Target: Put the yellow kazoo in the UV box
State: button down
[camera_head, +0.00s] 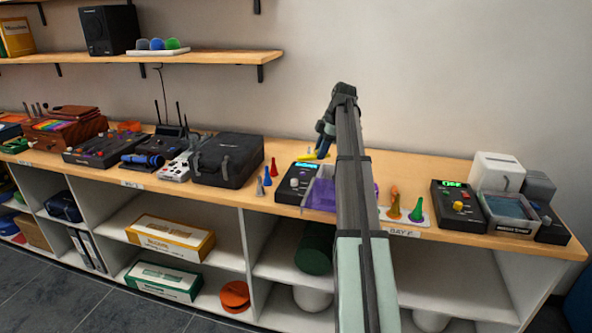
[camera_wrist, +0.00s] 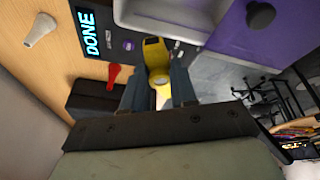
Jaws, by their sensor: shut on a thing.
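The yellow kazoo (camera_wrist: 156,52) is between the fingers of my gripper (camera_wrist: 158,84) in the wrist view, and the gripper is shut on it. In the head view the kazoo (camera_head: 308,156) shows as a small yellow piece below my gripper (camera_head: 325,143), toward the back of the counter. The UV box appears to be the pale open tray with purple parts (camera_head: 322,194), partly hidden behind my arm. In the wrist view its pale rim (camera_wrist: 188,33) and a purple panel with a dark knob (camera_wrist: 268,42) lie beyond the kazoo. The kazoo looks outside the tray.
A black control unit (camera_head: 297,183) with a lit display reading DONE stands left of the tray. Small red and blue pieces (camera_head: 266,178) and a black case (camera_head: 228,160) are farther left. Orange and green pieces (camera_head: 416,212) and another display unit (camera_head: 459,206) are right.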

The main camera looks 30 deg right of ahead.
jog(key=s+d+f+n, duration=0.2)
jog(key=s+d+n, duration=0.1)
jog(key=d, duration=0.3)
jog(key=shift+n+g, duration=0.6)
jog(key=shift+n, duration=0.2)
jog(key=shift+s+d+f, duration=0.1)
jog(key=shift+s+f, duration=0.35)
jog(key=shift+f, duration=1.25)
jog(key=shift+s+d+f, duration=0.1)
jog(key=shift+s+f, duration=0.3)
jog(key=shift+f, duration=1.35)
jog(key=shift+s+f, duration=0.45)
jog(key=shift+f, duration=1.25)
jog(key=shift+f, duration=0.2)
jog(key=shift+s+a+f, duration=0.15)
jog(key=shift+f, duration=0.25)
jog(key=shift+s+a+f, duration=0.1)
jog(key=shift+s+f, duration=0.05)
jog(key=shift+f, duration=0.2)
jog(key=c, duration=0.9)
grip_release()
jog(key=shift+s, duration=0.1)
jog(key=shift+o, duration=0.5)
jog(key=w+v, duration=0.1)
jog(key=v, duration=1.4)
jog(key=shift+s+d+r, duration=0.15)
jog(key=shift+s+d, duration=0.05)
jog(key=shift+d, duration=0.05)
